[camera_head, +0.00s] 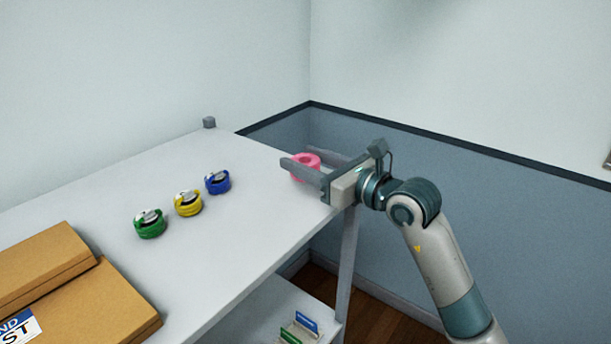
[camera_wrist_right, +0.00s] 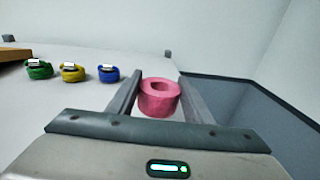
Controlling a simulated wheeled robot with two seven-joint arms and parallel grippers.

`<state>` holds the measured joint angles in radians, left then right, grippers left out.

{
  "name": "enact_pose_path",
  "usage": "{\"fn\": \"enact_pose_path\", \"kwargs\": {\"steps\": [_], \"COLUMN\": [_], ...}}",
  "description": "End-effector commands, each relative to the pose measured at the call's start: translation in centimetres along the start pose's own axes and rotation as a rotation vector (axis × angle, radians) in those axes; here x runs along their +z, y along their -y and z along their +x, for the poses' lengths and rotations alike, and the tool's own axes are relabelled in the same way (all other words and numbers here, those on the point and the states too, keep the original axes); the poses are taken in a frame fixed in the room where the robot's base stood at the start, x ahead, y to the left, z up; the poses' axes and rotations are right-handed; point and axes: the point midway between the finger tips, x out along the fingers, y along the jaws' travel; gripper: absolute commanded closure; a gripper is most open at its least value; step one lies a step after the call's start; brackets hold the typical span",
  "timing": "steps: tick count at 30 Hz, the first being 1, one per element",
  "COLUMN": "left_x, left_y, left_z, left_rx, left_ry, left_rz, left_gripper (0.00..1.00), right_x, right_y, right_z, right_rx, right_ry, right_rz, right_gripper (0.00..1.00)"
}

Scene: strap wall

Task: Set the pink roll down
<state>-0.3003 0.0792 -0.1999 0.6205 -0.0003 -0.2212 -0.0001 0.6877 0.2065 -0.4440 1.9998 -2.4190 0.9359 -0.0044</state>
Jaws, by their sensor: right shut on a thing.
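The pink roll (camera_head: 306,164) is between the fingers of my right gripper (camera_head: 312,163), over the right end of the white table (camera_head: 245,215). In the right wrist view the pink roll (camera_wrist_right: 159,98) shows its round hole on top and stands upright between the two fingers (camera_wrist_right: 160,95). My right gripper is shut on it. I cannot tell whether the roll's underside touches the table. My left gripper is not in view.
Green (camera_head: 150,224), yellow (camera_head: 188,203) and blue (camera_head: 218,182) strap rolls sit in a row left of the pink roll. Cardboard boxes (camera_head: 90,305) lie at the front left. The table's right edge is close to the gripper. A lower shelf (camera_head: 270,318) shows below.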

Motion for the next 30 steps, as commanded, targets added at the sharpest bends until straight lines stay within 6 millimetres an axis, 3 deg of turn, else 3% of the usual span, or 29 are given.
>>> {"fn": "enact_pose_path", "kwargs": {"steps": [5, 12, 25, 26, 27, 30], "left_x": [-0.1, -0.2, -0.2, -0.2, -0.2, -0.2], "left_y": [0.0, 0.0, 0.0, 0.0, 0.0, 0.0], "left_z": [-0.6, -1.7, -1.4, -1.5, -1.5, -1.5], "left_rx": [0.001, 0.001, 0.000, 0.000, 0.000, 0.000], "left_ry": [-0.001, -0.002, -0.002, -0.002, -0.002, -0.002], "left_rz": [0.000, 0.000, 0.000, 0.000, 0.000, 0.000], "left_gripper": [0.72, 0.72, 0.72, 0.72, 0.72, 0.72], "right_x": [-0.9, -3.5, -4.3, -4.2, -4.2, -4.1], "right_y": [0.1, 0.0, 0.0, 0.0, 0.0, 0.0], "right_z": [0.0, 0.1, 0.2, 0.2, 0.2, 0.2], "right_rx": [0.000, 0.000, 0.000, 0.000, 0.000, 0.000], "right_ry": [-0.004, -0.003, 0.000, 0.000, 0.000, 0.000], "right_rz": [0.002, 0.002, 0.000, 0.000, 0.000, 0.000], "right_gripper": [0.77, 0.77, 0.77, 0.47, 0.38, 0.35]}}
